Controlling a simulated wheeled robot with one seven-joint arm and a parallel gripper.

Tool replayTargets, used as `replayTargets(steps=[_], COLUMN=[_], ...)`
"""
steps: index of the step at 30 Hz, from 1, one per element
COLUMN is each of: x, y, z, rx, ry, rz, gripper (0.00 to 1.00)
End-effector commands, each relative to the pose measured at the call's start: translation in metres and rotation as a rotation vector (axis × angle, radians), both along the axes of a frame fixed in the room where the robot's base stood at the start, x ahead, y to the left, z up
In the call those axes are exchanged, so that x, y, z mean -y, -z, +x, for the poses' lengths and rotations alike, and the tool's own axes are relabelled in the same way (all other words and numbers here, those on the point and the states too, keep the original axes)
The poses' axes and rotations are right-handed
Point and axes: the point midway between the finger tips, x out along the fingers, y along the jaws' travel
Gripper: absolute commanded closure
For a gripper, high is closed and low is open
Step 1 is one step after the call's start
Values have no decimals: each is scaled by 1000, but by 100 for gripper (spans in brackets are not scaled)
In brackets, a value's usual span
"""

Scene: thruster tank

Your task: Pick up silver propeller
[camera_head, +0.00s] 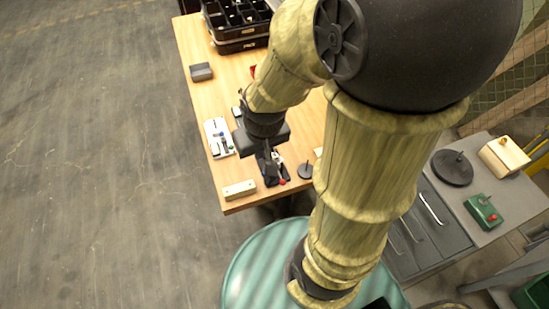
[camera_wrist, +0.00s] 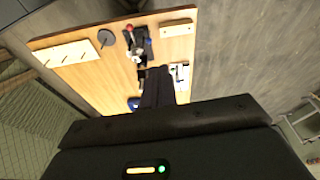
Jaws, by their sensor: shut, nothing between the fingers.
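I cannot make out a silver propeller for certain in either view. In the head view, small pale and red parts show beside my gripper (camera_head: 268,168), which is over the table's near part. In the wrist view my gripper (camera_wrist: 156,80) points toward the table, its dark fingers together with nothing held. The fingers and wrist hide part of the table.
A white plate with small parts (camera_head: 219,138), a pale block (camera_head: 239,189), a grey box (camera_head: 201,72) and a dark disc with a post (camera_head: 305,171) stand on the table. A black compartment case (camera_head: 240,45) is at the back. A grey cabinet (camera_head: 455,235) stands right.

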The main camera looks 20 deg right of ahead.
Motion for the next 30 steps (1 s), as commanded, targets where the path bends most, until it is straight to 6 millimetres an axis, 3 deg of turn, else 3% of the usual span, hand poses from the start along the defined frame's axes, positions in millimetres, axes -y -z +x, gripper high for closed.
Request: replayTargets(steps=[11, 16, 18, 27, 30], x=[0, 5, 11, 71, 89], y=[0, 1, 4, 23, 28], z=[0, 9, 20, 91, 105], rx=[0, -14, -36, -182, -212], ry=[0, 26, 60, 333, 405], rz=[0, 0, 1, 32, 45], gripper=[98, 65, 56, 56, 56])
